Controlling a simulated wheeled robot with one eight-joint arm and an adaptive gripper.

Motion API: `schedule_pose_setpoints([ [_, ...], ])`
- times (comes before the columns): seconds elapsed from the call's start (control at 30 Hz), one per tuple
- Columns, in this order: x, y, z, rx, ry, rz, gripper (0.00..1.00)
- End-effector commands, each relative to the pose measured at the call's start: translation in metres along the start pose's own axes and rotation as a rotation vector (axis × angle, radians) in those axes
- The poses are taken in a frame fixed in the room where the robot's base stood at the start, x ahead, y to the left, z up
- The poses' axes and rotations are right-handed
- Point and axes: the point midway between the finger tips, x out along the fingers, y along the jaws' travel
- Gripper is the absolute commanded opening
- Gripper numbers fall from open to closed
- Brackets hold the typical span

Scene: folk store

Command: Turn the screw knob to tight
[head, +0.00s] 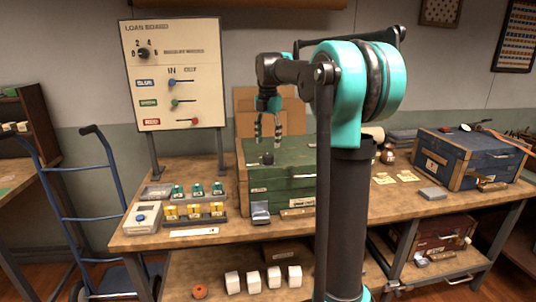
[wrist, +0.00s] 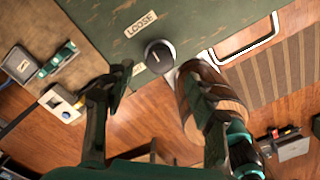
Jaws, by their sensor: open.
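The screw knob (head: 267,158) is a small black round knob on top of the green chest (head: 287,193), near its front left. In the wrist view the knob (wrist: 159,56) shows from above, with a small pale mark on its face. A label reading LOOSE (wrist: 141,24) lies beside it on the green lid. A second small pale label (wrist: 138,69) sits near the knob at the lid's edge; its text is unreadable. My gripper (head: 267,140) points down above the knob, open and empty. In the wrist view its fingers (wrist: 156,76) stand either side of the knob, apart from it.
The chest stands on a wooden workbench (head: 135,238). Green and yellow items in trays (head: 196,213) and a white device (head: 142,217) are to the left. A LOAN BOARD (head: 174,75) rises behind left. A blue chest (head: 468,160) is at right. Space above the green lid looks clear.

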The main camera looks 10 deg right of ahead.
Motion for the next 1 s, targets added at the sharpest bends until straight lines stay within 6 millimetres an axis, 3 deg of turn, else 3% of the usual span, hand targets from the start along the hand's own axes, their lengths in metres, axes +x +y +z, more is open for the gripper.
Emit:
schedule_pose_setpoints([
  [0.1,0.023,0.000,0.000,0.000,0.000,0.000,0.56],
  [0.3,0.048,0.000,0.000,0.000,0.000,0.000,0.56],
  [0.73,0.058,0.000,0.000,0.000,0.000,0.000,0.56],
  [1.0,0.058,0.000,0.000,0.000,0.000,0.000,0.25],
])
